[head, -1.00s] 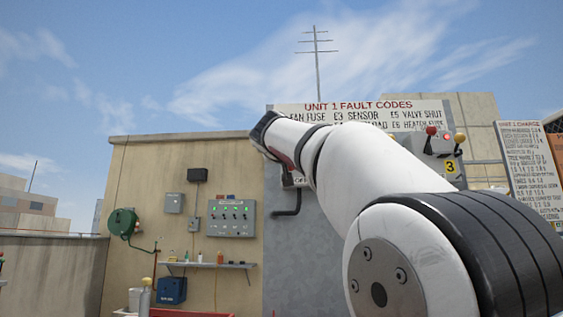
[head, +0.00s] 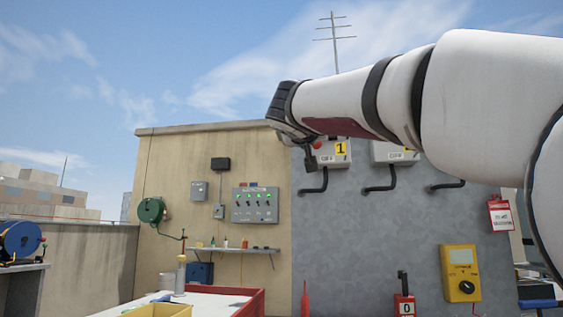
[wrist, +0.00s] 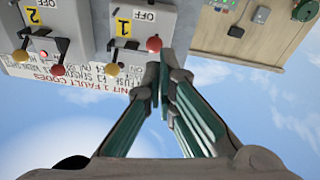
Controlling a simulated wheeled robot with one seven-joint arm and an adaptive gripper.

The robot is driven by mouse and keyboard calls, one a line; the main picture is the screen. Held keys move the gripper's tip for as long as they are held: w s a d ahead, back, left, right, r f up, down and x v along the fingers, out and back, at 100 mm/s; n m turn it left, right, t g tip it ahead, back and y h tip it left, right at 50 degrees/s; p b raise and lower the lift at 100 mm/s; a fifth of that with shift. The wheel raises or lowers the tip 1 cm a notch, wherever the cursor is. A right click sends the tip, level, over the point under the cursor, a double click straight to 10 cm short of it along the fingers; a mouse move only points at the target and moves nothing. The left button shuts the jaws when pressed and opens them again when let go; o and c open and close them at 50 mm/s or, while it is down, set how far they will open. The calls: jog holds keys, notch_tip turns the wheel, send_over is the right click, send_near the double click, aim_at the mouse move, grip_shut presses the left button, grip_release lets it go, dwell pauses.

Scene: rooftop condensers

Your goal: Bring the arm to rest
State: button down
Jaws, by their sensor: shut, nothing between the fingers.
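My white arm (head: 395,98) reaches in from the right edge across the upper part of the head view, roughly level, its far end in front of the grey wall's top. My gripper (wrist: 167,72) shows in the wrist view with its two green-faced fingers drawn together and nothing between them. In the head view the gripper is mostly hidden by the wrist. The wrist view is upside down, with switch box 1 (wrist: 135,18) behind the fingertips and a gap that I cannot judge.
Switch box 1 (head: 333,153) hangs on the grey wall (head: 345,235), with a yellow meter (head: 461,272) lower right. A control panel (head: 255,205) and green reel (head: 151,210) are on the beige wall. A bench with a red-edged tray (head: 250,303) stands below. Open sky lies above.

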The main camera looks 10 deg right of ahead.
jog(key=shift+s+f, duration=0.1)
jog(key=shift+f, duration=0.05)
dwell(0.5)
jog(key=s+d+f+g+y, duration=0.1)
jog(key=s+d+f+g, duration=0.3)
jog(key=f, duration=0.5)
jog(key=s+d+f+g, duration=0.25)
jog(key=s+f, duration=0.35)
jog(key=f, duration=0.3)
jog(key=s+d+f+g+y, duration=0.1)
jog(key=s+d+f+g, duration=0.3)
jog(key=f, duration=0.5)
jog(key=s+a+f+n+g+y+p, duration=0.1)
jog(key=s+a+f+g+y, duration=0.25)
jog(key=s+f, duration=1.15)
jog(key=s+a+f+n+g+y, duration=0.15)
jog(key=s+a+f+g, duration=0.3)
jog(key=s+f, duration=1.05)
notch_tip(320, 180, up, 42)
jog(key=s+t+p, duration=0.1)
jog(key=t+p, duration=0.3)
jog(key=p, duration=3.4)
jog(key=shift+s+r, duration=0.2)
jog(key=shift+s, duration=0.05)
jog(key=shift+w, duration=0.1)
